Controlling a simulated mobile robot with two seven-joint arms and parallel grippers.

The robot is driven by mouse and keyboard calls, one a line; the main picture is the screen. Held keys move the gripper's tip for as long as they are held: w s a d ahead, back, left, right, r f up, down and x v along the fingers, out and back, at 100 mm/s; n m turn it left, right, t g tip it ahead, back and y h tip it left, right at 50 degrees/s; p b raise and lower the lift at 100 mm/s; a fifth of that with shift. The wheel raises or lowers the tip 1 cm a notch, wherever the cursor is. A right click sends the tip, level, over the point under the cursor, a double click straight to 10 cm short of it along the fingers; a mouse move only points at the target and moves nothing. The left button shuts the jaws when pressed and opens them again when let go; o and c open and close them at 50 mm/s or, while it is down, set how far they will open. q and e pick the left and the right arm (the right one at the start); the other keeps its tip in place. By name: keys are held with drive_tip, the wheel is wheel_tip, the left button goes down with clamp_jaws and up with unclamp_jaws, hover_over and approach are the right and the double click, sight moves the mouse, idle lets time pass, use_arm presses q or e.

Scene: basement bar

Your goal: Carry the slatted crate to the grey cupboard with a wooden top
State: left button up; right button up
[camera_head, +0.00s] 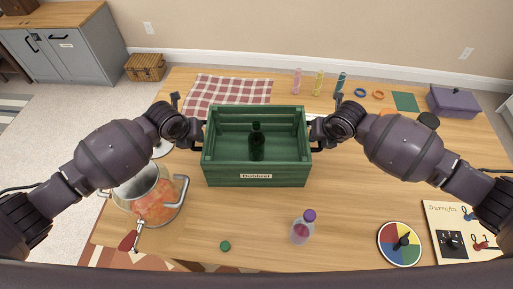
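The green slatted crate (257,167) is in the middle of the wooden table, labelled "Dubbrel" on its front. A dark bottle (256,145) stands inside it. I cannot tell whether the crate rests on the table or is slightly raised. My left gripper (199,135) is at the crate's left end and my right gripper (314,135) is at its right end. Their fingertips are partly hidden against the end walls, so their grip is unclear. The grey cupboard with a wooden top (75,62) stands on the floor at the far left, by the wall.
The wooden table (350,205) holds a pot (148,195) at left, a purple-capped bottle (302,228) in front, a colour wheel (400,243), a checked cloth (238,91) and a purple box (454,102). A wicker chest (146,67) sits beside the cupboard. Pale floor lies between.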

use_arm(q)
drive_tip(key=shift+c, duration=0.2)
use_arm(e)
drive_tip(key=shift+c, duration=0.2)
use_arm(q)
clamp_jaws()
use_arm(e)
clamp_jaws()
use_arm(q)
drive_tip(key=shift+r, duration=0.2)
use_arm(e)
drive_tip(key=shift+r, duration=0.25)
